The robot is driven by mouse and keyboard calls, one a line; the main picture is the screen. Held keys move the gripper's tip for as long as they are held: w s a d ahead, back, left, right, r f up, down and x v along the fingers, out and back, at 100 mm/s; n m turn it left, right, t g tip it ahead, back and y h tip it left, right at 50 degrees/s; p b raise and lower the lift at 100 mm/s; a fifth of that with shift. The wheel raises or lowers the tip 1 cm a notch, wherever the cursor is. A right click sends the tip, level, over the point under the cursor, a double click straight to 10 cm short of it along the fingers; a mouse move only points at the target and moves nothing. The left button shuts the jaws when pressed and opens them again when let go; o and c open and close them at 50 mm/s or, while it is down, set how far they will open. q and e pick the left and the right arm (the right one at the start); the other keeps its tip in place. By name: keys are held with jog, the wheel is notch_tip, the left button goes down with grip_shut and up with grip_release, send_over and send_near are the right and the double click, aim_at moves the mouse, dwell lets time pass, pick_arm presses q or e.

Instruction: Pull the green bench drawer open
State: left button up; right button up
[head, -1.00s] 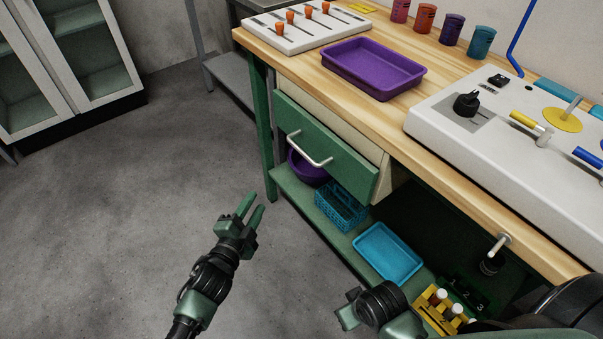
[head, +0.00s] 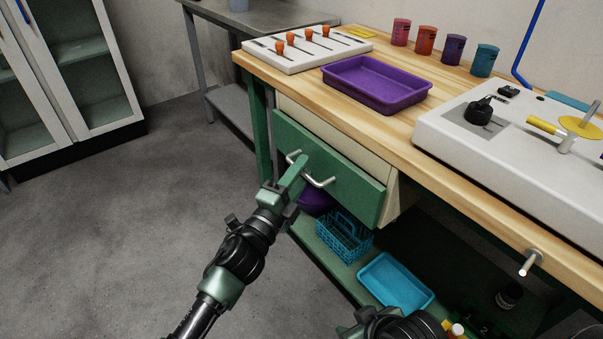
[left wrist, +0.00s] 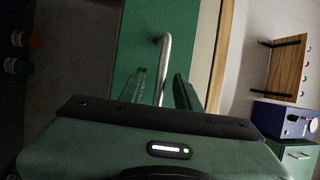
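The green drawer (head: 335,172) is under the wooden bench top, with a silver bar handle (head: 322,181) on its front. My left gripper (head: 298,170) is at the left part of the handle. In the left wrist view, the fingers of my left gripper (left wrist: 161,90) are apart, with the handle (left wrist: 164,62) running between them and no clear grip on it. My right gripper (head: 352,330) shows only partly at the bottom edge, and its fingers cannot be made out.
A purple tray (head: 376,85) and a white switch panel (head: 305,50) stand on the bench. Below the drawer, a blue basket (head: 343,238) and a blue tray (head: 396,282) sit on the green lower shelf. The grey floor (head: 130,235) in front of the drawer is clear.

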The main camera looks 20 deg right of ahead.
pick_arm(q)
jog(key=shift+w+d, duration=0.15)
grip_shut()
dwell(1.4)
